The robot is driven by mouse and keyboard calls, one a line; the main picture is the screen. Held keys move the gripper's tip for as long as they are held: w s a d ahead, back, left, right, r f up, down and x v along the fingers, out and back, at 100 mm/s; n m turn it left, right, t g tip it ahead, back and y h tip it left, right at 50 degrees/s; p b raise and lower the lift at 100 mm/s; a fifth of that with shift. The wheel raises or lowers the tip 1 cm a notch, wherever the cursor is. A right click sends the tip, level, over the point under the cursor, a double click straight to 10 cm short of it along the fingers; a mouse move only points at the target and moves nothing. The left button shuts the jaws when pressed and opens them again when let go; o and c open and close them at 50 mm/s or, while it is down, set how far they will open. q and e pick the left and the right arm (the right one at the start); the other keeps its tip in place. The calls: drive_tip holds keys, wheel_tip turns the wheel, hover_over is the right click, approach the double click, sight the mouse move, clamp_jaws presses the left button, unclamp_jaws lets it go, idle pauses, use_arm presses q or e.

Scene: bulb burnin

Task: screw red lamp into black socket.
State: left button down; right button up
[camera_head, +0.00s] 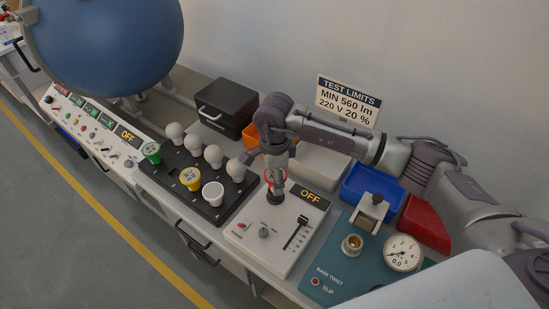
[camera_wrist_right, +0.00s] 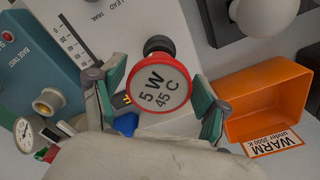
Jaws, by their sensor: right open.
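The red lamp (camera_wrist_right: 157,86) has a red rim and a pale face marked "5 W 45 C" in the right wrist view. In the head view its red rim (camera_head: 269,177) shows just under my right gripper (camera_head: 277,172). The black socket (camera_wrist_right: 158,45) shows behind the lamp, and its dark base (camera_head: 275,197) stands on the white panel in the head view. The lamp is in line with the socket, but I cannot tell how deep it sits. My right gripper (camera_wrist_right: 160,95) is open, with green-padded fingers either side of the lamp. My left gripper is out of view.
A black tray (camera_head: 235,208) with several white bulbs and green and yellow lamps stands left of the panel (camera_head: 287,262). An orange bin (camera_wrist_right: 265,100) lies beside the gripper. A teal tester (camera_head: 340,268) with a brass socket (camera_head: 352,243) and dial (camera_head: 402,253) stands right.

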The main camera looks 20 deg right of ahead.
drive_tip(key=shift+f, duration=1.35)
drive_tip(key=shift+c, duration=0.3)
